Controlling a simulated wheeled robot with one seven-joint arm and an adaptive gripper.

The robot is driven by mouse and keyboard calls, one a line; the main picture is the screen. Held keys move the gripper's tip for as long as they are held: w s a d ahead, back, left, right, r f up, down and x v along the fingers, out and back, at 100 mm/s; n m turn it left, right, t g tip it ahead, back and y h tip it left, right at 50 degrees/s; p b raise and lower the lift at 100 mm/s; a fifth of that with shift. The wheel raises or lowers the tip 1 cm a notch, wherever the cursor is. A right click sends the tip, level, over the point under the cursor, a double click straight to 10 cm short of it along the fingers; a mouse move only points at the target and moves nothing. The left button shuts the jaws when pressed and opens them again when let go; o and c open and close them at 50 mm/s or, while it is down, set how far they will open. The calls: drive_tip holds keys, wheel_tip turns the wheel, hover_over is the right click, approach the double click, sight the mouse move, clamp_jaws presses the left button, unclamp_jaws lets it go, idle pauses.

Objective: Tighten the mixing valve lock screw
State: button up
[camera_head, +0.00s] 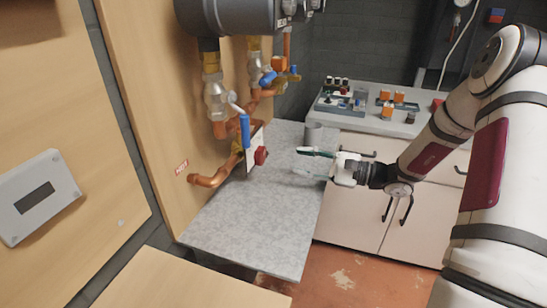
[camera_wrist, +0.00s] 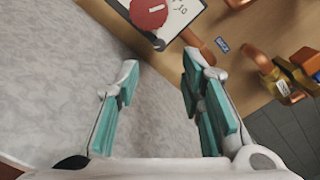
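The mixing valve shows a round red knob (camera_head: 261,156) at the front of a white plate (camera_head: 251,152), low on the copper pipework. In the wrist view the red knob (camera_wrist: 149,12) is at the top edge, partly cut off, beside the white plate (camera_wrist: 180,14) with handwriting. A small dark grey screw-like piece (camera_wrist: 159,45) sits just below the knob; it may be the lock screw. My gripper (camera_head: 306,162) is open and empty, to the right of the valve and apart from it. In the wrist view its green-padded fingers (camera_wrist: 160,70) are spread below the knob.
A grey speckled worktop (camera_head: 250,215) lies under the valve, mostly bare. A blue-handled lever (camera_head: 245,130) and copper pipe (camera_head: 208,181) are left of the knob. A back counter holds a tool tray (camera_head: 340,105).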

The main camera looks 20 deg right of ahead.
sight(268, 155)
drive_tip(key=x, duration=0.9)
drive_tip(key=shift+c, duration=0.3)
clamp_jaws()
